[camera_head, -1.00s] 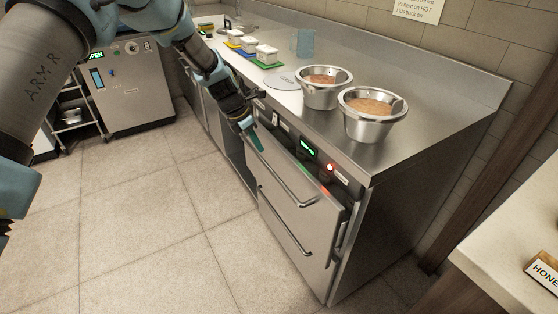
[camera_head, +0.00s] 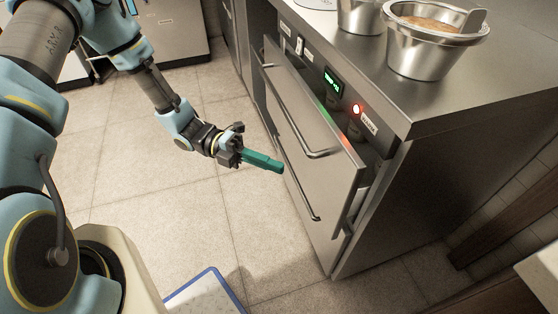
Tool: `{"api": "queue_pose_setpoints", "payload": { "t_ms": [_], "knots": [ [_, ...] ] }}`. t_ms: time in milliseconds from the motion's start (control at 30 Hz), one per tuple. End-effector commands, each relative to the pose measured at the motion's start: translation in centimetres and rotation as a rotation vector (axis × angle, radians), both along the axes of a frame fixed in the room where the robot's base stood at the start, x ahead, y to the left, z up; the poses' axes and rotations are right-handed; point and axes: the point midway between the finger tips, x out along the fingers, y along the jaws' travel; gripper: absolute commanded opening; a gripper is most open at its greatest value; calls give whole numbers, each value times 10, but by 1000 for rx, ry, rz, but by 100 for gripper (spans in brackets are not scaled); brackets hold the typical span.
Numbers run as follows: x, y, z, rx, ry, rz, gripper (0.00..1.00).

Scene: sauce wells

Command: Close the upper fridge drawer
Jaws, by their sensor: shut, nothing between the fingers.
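The upper fridge drawer (camera_head: 310,137) is in the steel counter unit at centre right. It stands partly out, with a gap showing behind the top and right edge of its front. Its bar handle (camera_head: 296,128) runs along the front. My gripper (camera_head: 280,168) has green fingers, shut and empty. It is left of the drawer front in the picture, pointing right toward it, and looks apart from it. The lower drawer (camera_head: 310,200) with its own bar handle is beneath; whether it is fully shut I cannot tell.
A control panel with a green display (camera_head: 333,84) and a red light sits above the drawer. Steel sauce pots (camera_head: 425,50) stand on the counter top (camera_head: 500,75). A blue-edged white panel (camera_head: 205,292) is at the bottom. The tiled floor (camera_head: 160,205) left of the drawers is clear.

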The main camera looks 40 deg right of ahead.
Motion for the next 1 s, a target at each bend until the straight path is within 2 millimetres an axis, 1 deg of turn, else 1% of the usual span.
{"api": "queue_pose_setpoints", "payload": {
  "t_ms": [33, 100, 333, 400, 500, 600, 733, 1000],
  "knots": [
    [-11, -4, 2, 1, 3, -5, 0],
    [-25, -10, 2, 2, 3, -5, 0],
    [-67, -28, 1, 3, 1, -6, 0],
    [-71, -40, 1, -1, -4, -5, 0],
    [-75, -52, 0, -1, -4, -3, 0],
    [-78, -60, 0, 2, -4, -3, 0],
    [-79, -65, -1, 2, -4, -2, 0],
    [-79, -66, -1, 1, -3, -2, 0]
  ]
}}
